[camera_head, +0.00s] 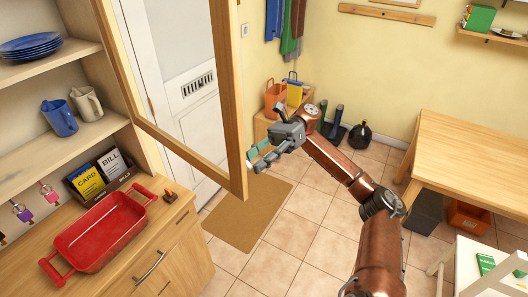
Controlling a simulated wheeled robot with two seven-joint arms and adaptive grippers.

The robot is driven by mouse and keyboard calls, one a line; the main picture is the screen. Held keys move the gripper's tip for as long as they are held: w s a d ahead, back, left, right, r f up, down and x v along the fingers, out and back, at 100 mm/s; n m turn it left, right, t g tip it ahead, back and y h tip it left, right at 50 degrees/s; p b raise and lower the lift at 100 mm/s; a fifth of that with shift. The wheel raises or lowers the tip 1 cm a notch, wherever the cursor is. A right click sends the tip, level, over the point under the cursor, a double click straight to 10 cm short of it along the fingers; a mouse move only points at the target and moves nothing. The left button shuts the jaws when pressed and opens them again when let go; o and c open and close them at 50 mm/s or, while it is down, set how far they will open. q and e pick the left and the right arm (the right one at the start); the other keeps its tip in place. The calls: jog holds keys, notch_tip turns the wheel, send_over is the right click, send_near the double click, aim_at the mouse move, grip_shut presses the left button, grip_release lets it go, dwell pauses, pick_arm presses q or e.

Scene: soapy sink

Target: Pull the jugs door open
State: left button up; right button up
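The jugs door (238,100) is a tall wooden frame around a clear pane. It stands swung out from the shelf unit, and the room's white door shows through it. A blue jug (60,118) and a grey-beige jug (87,104) stand on the middle shelf at the left, uncovered. My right gripper (252,159) is just right of the frame's free edge, pointing left towards it. Its fingers look apart with nothing between them. I cannot tell whether a fingertip touches the frame. My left gripper is not in view.
A red tray (100,234) lies on the counter below the shelves, beside a card and bill box (100,176). A wooden table (466,150) stands at the right. A brown mat (247,216) lies on the tiled floor, which is mostly clear between counter and table.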

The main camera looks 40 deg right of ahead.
jog(key=w+d, duration=0.1)
jog(key=d, duration=1)
jog(key=shift+w, duration=0.4)
